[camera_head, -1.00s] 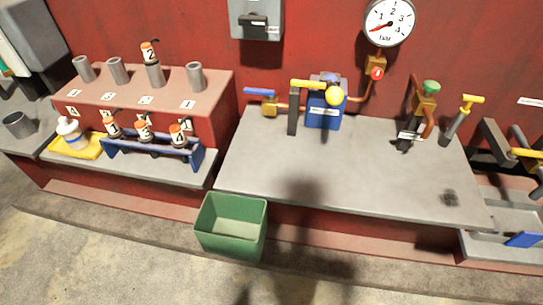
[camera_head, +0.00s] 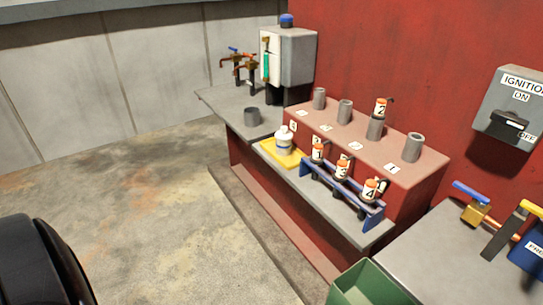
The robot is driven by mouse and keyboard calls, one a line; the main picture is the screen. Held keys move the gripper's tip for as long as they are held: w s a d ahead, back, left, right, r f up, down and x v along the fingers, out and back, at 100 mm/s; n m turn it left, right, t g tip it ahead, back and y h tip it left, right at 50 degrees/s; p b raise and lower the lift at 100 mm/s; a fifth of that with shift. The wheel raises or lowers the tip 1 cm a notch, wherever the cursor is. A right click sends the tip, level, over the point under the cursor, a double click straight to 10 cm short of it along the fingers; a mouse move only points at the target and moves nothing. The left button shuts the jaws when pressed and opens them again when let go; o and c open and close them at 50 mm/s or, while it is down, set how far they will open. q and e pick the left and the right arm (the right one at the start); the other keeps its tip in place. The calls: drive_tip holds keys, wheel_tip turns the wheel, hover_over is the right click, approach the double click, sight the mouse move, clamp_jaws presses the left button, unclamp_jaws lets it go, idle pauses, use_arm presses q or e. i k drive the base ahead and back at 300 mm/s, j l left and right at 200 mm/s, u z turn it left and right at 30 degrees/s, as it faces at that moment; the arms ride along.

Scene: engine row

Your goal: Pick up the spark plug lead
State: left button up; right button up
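Several spark plug leads with orange-and-white numbered caps are in view. Three stand in a blue rack on the grey ledge: a left one (camera_head: 318,153), a middle one (camera_head: 342,169) and a front right one (camera_head: 371,191) that reads 4. The other two numbers are hard to read. A lead marked 2 (camera_head: 380,107) sits on top of the third grey post from the left on the red block. The other three posts have no lead on them. Neither gripper is in view.
A white bottle (camera_head: 284,140) stands on a yellow tray (camera_head: 270,151) left of the rack. A green bin (camera_head: 352,281) is below the ledge. An ignition box (camera_head: 507,105) hangs on the red wall. Open floor lies left.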

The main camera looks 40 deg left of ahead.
sight(317, 158)
drive_tip(key=u, duration=0.8)
drive_tip(key=l+u, duration=0.25)
drive_tip(key=l, duration=0.25)
drive_tip(key=l+u, duration=0.25)
drive_tip(key=l, duration=0.2)
drive_tip(key=k, duration=0.05)
